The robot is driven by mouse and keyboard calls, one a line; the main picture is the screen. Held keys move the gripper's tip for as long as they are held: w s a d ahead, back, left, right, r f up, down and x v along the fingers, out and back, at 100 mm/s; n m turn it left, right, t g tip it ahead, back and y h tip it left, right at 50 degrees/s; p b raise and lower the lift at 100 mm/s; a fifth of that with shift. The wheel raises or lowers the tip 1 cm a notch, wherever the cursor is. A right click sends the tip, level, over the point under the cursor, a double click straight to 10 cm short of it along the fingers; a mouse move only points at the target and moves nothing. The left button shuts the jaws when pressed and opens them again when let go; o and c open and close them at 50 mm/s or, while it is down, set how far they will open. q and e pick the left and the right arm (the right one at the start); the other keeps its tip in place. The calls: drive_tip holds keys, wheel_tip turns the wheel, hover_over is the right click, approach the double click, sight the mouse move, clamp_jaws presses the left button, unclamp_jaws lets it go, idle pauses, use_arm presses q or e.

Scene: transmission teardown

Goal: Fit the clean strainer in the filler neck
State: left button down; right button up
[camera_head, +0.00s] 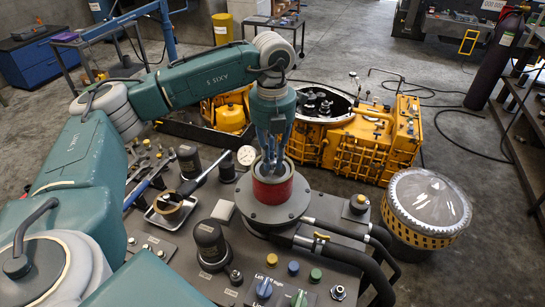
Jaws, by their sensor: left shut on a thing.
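My left gripper (271,163) points straight down with its fingers close together, at the mouth of a red-collared neck (272,188). The neck stands on a round dark flange (272,212) on the grey bench panel. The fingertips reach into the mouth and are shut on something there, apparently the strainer. The fingers and the collar hide most of it, so I cannot tell how deep it sits or whether it touches the rim. My right gripper is not in view.
Dark hoses (345,262) run from the flange to the right. A black capped cylinder (211,243) stands front left, and a tray with a tape roll (170,205) lies at left. A clear-domed drum (428,205) stands at right. Yellow transmission housing (370,140) is behind.

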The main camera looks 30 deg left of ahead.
use_arm(q)
drive_tip(key=shift+f+b, duration=0.6)
drive_tip(key=shift+f, duration=0.25)
idle(0.6)
drive_tip(key=c, duration=1.6)
unclamp_jaws()
drive_tip(key=shift+r, duration=0.2)
drive_tip(key=shift+r+p, duration=0.95)
drive_tip(key=shift+r, duration=0.4)
drive_tip(key=shift+r+p, duration=2.05)
drive_tip(key=shift+r, duration=0.95)
